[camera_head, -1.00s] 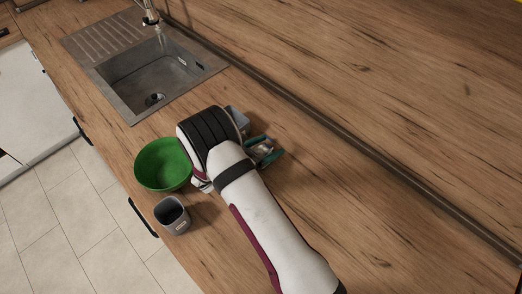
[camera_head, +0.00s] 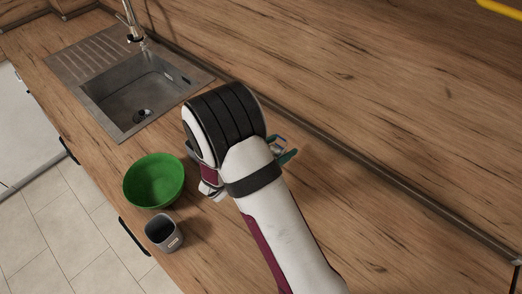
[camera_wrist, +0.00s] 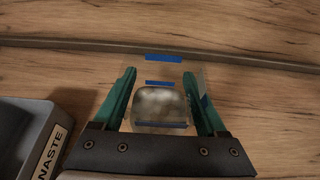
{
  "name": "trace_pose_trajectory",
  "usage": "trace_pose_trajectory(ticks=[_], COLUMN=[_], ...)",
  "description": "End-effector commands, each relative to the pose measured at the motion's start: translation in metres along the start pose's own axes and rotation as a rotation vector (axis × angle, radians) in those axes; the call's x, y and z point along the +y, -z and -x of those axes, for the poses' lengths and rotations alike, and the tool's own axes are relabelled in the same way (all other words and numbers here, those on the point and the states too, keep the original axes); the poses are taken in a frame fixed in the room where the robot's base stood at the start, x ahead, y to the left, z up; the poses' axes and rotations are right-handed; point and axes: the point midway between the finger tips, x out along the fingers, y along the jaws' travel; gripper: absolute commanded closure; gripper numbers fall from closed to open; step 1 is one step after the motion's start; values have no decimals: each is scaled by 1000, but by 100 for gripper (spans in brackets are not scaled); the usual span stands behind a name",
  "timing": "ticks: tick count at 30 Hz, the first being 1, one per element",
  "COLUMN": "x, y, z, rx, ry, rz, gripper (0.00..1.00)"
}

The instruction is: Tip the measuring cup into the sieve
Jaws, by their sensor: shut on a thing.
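My gripper (camera_wrist: 159,78) is shut on a clear measuring cup (camera_wrist: 158,122) with blue marks, held between its teal fingers. Something pale and greyish shows in the cup. In the head view my gripper (camera_head: 284,150) is mostly hidden behind my own wrist, and the cup can barely be made out there. A green round bowl (camera_head: 154,181) stands on the worktop left of my arm, apart from the gripper. No mesh shows on it, so I cannot tell whether it is the sieve; no other sieve is in view.
A small grey labelled container (camera_head: 163,232) stands in front of the bowl. A grey container marked WASTE (camera_wrist: 28,135) is at the left of the wrist view. The sink (camera_head: 135,95) lies behind the bowl. The worktop is clear right of my arm.

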Motion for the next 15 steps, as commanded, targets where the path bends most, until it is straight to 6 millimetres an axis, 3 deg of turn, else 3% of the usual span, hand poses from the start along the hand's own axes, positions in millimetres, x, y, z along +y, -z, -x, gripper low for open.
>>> trace_pose_trajectory(ticks=[3, 8, 11, 15], x=[-26, -44, -35, 11], y=[-20, -36, -43, -52], z=[-4, -7, -2, 24], rx=[0, 0, -1, -1], ry=[2, -1, -10, -35], rz=[-2, -2, -6, -21], gripper=[87, 87, 87, 87])
